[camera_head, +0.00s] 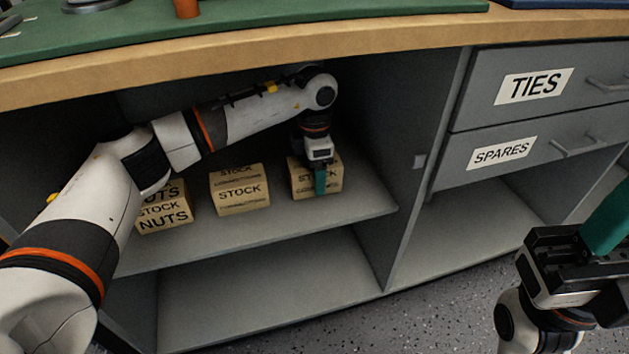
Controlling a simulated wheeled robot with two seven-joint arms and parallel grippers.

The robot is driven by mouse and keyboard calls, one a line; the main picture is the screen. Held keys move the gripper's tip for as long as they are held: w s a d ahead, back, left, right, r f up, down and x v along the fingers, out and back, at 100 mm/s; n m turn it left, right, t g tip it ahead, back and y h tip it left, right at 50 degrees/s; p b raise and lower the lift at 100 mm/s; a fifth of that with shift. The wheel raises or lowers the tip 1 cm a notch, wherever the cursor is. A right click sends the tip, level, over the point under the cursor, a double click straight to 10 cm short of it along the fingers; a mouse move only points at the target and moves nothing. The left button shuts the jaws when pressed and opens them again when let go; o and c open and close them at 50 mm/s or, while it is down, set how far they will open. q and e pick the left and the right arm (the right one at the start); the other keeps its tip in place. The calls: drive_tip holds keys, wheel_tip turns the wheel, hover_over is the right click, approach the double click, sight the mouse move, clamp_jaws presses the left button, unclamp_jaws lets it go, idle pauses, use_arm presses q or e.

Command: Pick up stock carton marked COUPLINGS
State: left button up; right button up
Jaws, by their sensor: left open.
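Three tan cartons stand in a row on the upper shelf of the open bay. The left carton (165,214) reads STOCK NUTS and is partly behind my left arm. The middle carton (240,192) reads STOCK, with a second word too small to read. The right carton (303,181) also reads STOCK; its lower word is small and partly covered, so I cannot tell which carton says COUPLINGS. My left gripper (320,184) points down at the right carton, a teal finger in front of its face; it is open. My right gripper (603,228) is at the right edge, partly cut off.
The grey shelf (290,220) has bare room in front of the cartons. A divider (415,160) stands right of them, beside drawers labelled TIES (533,86) and SPARES (502,152). The wooden worktop edge (240,66) overhangs the bay. An empty lower compartment (270,285) lies below.

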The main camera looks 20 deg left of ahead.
use_arm(q)
drive_tip(key=shift+f, duration=0.5)
drive_tip(key=c, duration=1.5)
drive_tip(key=shift+r, duration=0.1)
drive_tip(key=shift+r, duration=0.1)
